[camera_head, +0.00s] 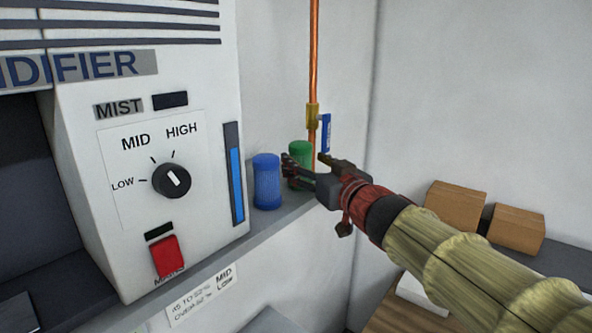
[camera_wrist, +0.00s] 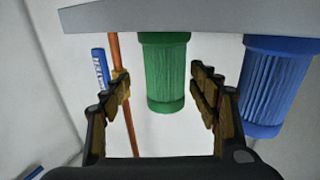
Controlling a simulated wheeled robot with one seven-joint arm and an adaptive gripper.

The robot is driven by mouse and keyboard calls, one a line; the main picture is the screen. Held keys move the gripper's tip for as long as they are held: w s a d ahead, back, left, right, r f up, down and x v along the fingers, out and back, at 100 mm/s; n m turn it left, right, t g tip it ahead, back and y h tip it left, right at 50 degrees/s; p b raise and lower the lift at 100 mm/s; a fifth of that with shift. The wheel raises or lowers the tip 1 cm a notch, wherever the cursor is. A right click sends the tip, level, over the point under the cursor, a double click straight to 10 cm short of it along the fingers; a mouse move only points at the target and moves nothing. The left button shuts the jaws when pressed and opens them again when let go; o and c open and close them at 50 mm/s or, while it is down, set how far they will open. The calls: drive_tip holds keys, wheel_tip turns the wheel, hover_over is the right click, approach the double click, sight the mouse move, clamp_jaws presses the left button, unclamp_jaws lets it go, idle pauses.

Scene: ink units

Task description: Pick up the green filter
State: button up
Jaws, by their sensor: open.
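The green filter (camera_head: 300,153) is a ribbed cylinder with a wider cap. It stands on the grey shelf (camera_head: 287,219) beside the humidifier, right of the blue filter (camera_head: 266,182). In the wrist view the green filter (camera_wrist: 165,75) appears upside down between my open fingers, nearly centred, with space on both sides. My gripper (camera_head: 293,168) is open in front of the green filter and hides part of it in the head view. The wrist view shows both fingers of my gripper (camera_wrist: 165,95) apart and empty. I cannot tell how deep the filter is between them.
The blue filter (camera_wrist: 275,85) stands just outside one finger. A copper pipe (camera_head: 314,60) with a blue valve handle (camera_head: 325,133) rises close behind. The humidifier (camera_head: 165,190) is at left. Two cardboard boxes (camera_head: 456,205) sit at right.

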sight(292, 156)
drive_tip(key=shift+w+a, duration=0.2)
drive_tip(key=shift+w, duration=0.15)
drive_tip(key=x, duration=0.5)
drive_tip(key=shift+w+a+f, duration=0.1)
drive_tip(key=shift+a+f, duration=0.25)
drive_tip(key=shift+a, duration=0.1)
drive_tip(key=shift+c, duration=0.2)
drive_tip(key=shift+c, duration=0.6)
drive_tip(key=c, duration=1.4)
clamp_jaws()
